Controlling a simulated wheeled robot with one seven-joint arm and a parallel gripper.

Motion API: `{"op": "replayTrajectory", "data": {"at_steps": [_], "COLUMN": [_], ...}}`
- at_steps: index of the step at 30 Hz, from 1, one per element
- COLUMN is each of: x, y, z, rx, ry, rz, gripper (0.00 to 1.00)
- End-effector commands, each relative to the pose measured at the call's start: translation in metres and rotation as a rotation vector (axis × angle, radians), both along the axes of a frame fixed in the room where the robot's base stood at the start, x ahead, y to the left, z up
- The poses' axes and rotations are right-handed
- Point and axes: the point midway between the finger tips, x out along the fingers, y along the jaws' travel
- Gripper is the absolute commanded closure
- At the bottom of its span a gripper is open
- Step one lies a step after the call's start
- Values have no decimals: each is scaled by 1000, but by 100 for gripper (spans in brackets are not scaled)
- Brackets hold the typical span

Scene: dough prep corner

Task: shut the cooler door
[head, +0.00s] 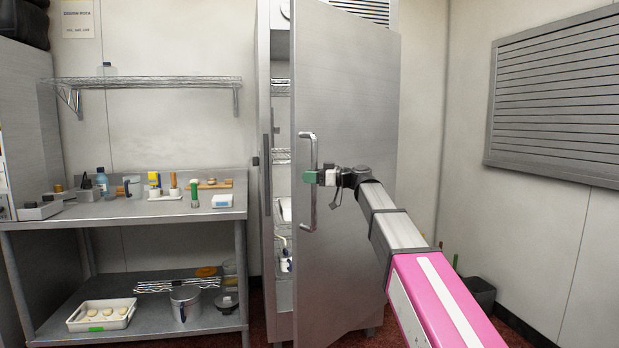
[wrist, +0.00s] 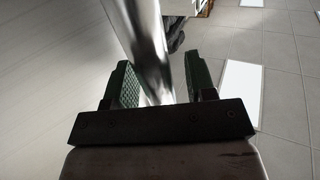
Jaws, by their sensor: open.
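The cooler door (head: 362,95) is a tall brushed-steel panel standing ajar, with shelves showing through the gap on its left. Its handle (head: 303,137) is a vertical metal bar near the door's left edge. My gripper (head: 311,177) is at the handle, about halfway along it. In the wrist view the handle bar (wrist: 146,40) runs between the two green-padded fingers of my gripper (wrist: 160,85). The fingers are apart, with gaps showing beside the bar. The head view does not show clearly whether either finger touches it.
The cooler's interior shelves (head: 281,88) show behind the door edge. A steel worktable (head: 120,213) with bottles and small containers stands to the left, with a tray of dough pieces (head: 101,325) on its lower shelf. A dark bin (head: 479,292) stands on the floor at right.

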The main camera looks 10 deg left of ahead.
Motion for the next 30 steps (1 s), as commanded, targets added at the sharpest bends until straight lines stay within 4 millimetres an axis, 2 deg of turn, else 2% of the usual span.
{"op": "replayTrajectory", "data": {"at_steps": [11,15,16,23,26,30], "x": [0,0,0,3,10,29], "y": [5,5,5,9,20,47], "z": [0,0,0,0,0,1], "rx": [0,0,0,0,0,0], "ry": [0,0,0,0,1,1], "rz": [-1,0,0,-6,-23,-68], "gripper": [49,95,100,100,100,100]}}
